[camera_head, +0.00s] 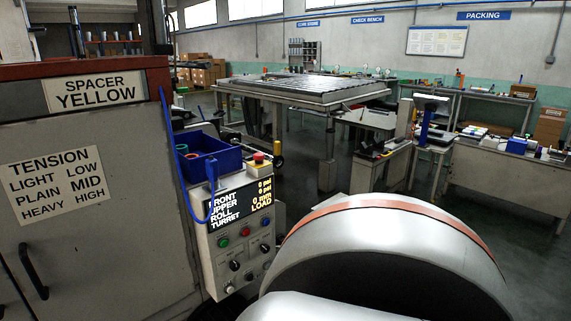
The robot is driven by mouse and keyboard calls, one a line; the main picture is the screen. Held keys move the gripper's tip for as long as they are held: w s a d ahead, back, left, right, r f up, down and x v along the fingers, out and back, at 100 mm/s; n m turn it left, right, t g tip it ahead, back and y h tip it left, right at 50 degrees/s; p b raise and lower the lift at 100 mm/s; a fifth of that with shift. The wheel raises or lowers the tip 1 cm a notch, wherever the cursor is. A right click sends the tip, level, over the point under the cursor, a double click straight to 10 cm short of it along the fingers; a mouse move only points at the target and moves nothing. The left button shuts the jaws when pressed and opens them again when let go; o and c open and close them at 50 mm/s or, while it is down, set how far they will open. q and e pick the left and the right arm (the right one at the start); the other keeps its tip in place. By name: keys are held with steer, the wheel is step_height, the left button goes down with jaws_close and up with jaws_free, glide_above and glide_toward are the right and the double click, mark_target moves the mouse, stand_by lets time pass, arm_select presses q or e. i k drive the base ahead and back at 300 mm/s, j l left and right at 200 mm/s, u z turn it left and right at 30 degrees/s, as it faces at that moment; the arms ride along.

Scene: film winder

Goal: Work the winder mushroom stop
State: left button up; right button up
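The box's front has a lit display (238,201) reading FRONT, UPPER, ROLL, TURRET and LOAD. Below it are green, red and blue buttons and several black knobs. Neither of my grippers shows in the head view. A large silver link of my own arm with an orange-red band fills the bottom right and hides what is behind it.
A blue bin (203,156) with colored rings stands behind the control box. A blue cable (179,165) hangs beside it. The grey winder cabinet (95,200) with tension labels fills the left. A slatted table (305,88) stands beyond, and a packing bench (515,172) is at right.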

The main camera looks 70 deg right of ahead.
mark_target(259, 156)
steer(key=z, duration=2.1)
